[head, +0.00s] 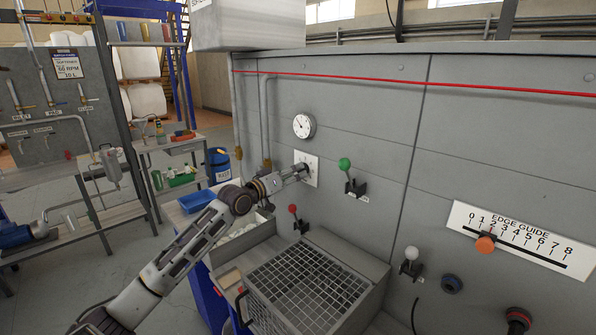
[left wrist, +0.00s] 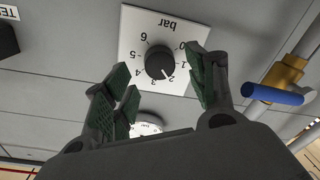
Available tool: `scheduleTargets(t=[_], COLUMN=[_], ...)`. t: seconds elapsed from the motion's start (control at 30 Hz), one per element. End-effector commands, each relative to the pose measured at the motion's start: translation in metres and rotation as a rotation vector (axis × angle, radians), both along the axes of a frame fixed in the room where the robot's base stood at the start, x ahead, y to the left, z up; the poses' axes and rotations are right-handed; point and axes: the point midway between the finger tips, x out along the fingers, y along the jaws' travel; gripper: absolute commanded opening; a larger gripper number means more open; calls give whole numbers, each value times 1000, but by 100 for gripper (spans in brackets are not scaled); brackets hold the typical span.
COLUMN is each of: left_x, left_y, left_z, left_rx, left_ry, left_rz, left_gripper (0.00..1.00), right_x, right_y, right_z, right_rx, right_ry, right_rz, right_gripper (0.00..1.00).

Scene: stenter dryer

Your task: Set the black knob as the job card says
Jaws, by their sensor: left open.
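The black knob (left wrist: 159,62) sits on a white square dial plate (left wrist: 185,22) marked "bar" with numbers 0 to 6, upside down in the left wrist view. Its white mark points at about 2. In the head view the dial plate (head: 312,168) is partly hidden behind my left gripper (head: 301,172). In the left wrist view my left gripper (left wrist: 163,84) is open and empty, its fingers apart in front of the plate, not closed on the knob. I cannot identify the job card. My right gripper is not in view.
A round gauge (head: 304,126) is above the dial. A green-knobbed lever (head: 345,164) is right of it, a red-knobbed lever (head: 293,209) below. A blue-handled brass valve (left wrist: 275,92) is close to the gripper. A mesh-topped box (head: 310,285) juts out below.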

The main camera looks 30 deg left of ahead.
Motion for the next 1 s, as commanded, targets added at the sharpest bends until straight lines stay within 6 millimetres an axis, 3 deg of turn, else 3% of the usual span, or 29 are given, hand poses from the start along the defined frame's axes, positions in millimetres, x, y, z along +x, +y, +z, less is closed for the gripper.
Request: scheduleTargets(t=[0.4, 0.87, 1.0], left_x=[25, 29, 29], left_y=[-7, -8, -8], left_z=[1, 0, 0], left_rx=[-1, 1, 1], left_ry=[-2, 0, 0], left_rz=[0, 0, 0], left_gripper=[57, 57, 39], right_x=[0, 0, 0], right_y=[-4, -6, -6], right_z=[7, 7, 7], right_rx=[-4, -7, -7], right_ry=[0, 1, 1], right_rz=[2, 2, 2], right_gripper=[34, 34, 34])
